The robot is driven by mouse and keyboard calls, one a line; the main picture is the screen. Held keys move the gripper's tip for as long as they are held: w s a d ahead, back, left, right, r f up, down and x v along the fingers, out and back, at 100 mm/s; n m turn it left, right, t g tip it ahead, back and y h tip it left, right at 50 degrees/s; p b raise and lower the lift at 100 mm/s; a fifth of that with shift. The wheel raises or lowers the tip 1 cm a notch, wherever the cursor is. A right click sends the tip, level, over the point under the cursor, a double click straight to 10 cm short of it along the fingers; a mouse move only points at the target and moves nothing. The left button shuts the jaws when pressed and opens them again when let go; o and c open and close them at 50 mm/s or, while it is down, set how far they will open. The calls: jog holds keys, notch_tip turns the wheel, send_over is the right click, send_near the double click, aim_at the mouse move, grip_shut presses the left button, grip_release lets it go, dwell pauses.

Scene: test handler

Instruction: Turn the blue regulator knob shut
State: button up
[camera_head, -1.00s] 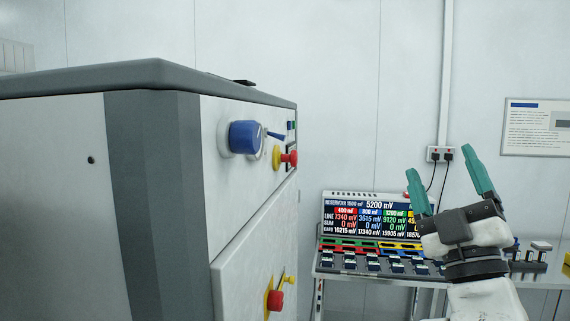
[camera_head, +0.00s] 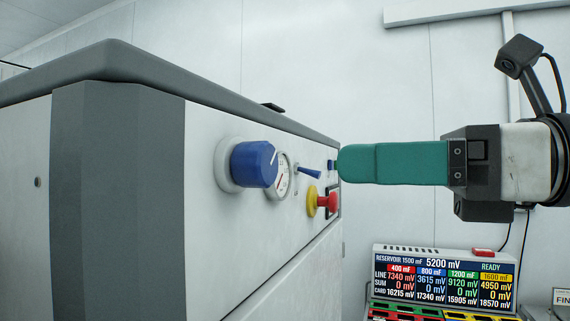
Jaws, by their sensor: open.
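The blue regulator knob (camera_head: 254,164) sticks out from the white front panel of the grey-topped cabinet, on a pale round base. A white line marks its face. A round gauge (camera_head: 281,178) sits just right of it, partly hidden by the knob. My gripper (camera_head: 345,164) comes in from the right, level with the knob, its green fingers pointing left. It is open and apart from the knob. The fingers appear edge-on, one in front of the other, so the gap between them is hidden.
A blue lever (camera_head: 309,172) and a red emergency button on a yellow base (camera_head: 327,202) are on the panel right of the gauge, near my fingertips in the picture. A display console (camera_head: 444,277) stands behind at lower right. Clear space lies in front of the knob.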

aim_at(271, 162)
jog(key=p+x, duration=0.2)
jog(key=x, duration=0.8)
jog(key=shift+p, duration=0.3)
jog(key=c, duration=1)
